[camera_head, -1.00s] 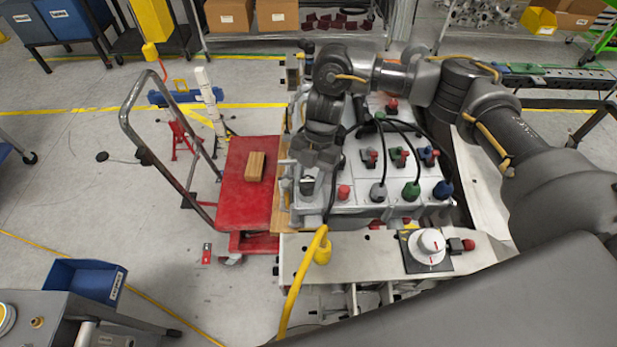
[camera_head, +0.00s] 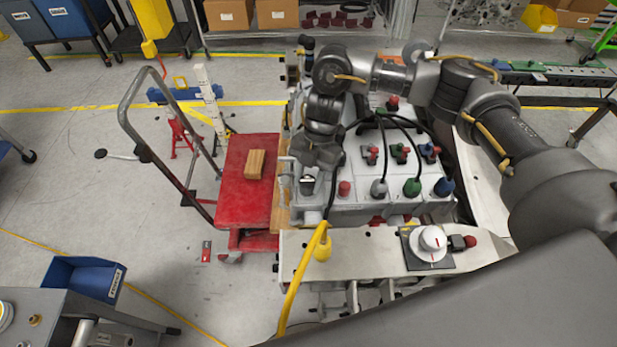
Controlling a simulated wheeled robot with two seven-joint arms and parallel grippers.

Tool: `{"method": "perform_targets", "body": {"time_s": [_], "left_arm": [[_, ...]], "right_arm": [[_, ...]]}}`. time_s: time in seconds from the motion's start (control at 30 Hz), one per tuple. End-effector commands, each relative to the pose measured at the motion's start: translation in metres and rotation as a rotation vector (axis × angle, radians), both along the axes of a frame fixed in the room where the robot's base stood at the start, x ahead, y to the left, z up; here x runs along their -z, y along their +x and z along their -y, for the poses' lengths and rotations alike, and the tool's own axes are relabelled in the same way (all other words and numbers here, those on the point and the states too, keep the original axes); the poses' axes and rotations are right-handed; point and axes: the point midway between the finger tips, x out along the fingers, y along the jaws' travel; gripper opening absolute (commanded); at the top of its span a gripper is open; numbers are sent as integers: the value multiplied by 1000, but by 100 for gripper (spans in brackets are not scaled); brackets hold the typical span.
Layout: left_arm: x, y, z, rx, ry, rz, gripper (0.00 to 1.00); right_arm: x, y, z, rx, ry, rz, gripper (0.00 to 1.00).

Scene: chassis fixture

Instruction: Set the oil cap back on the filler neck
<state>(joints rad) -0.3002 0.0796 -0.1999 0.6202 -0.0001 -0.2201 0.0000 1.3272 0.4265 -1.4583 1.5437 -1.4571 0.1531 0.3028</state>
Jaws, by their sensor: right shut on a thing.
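My right gripper (camera_head: 311,168) reaches in from the right over the light grey chassis fixture (camera_head: 345,207) and points down at its left end. It is shut on a small dark piece, apparently the oil cap, mostly hidden by the fingers. A small dark and white part (camera_head: 307,184) shows right at the fingertips; I cannot tell whether it is the cap or the filler neck, nor whether they touch. My left gripper is out of view.
Beside the fingers stand a red knob (camera_head: 344,188) and grey, green and blue (camera_head: 443,187) plugs with black cables. A yellow hose (camera_head: 322,250) rises in front. A red cart (camera_head: 233,200) with a wooden block (camera_head: 255,164) stands left. A white dial (camera_head: 432,240) sits front right.

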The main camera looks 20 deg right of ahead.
Motion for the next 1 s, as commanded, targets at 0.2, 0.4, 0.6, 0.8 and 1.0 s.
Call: {"method": "perform_targets", "body": {"time_s": [0.2, 0.4, 0.6, 0.8, 1.0], "left_arm": [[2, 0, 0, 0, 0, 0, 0], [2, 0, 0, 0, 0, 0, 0], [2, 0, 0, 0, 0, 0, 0], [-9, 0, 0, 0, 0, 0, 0], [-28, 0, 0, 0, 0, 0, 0]], "right_arm": [[4, 0, 0, 0, -1, -1, 43], [4, 0, 0, 0, -1, -1, 62], [3, 0, 0, 0, -1, -1, 62], [-8, 0, 0, 0, 0, 0, 62], [-30, 0, 0, 0, 0, 0, 62]]}}
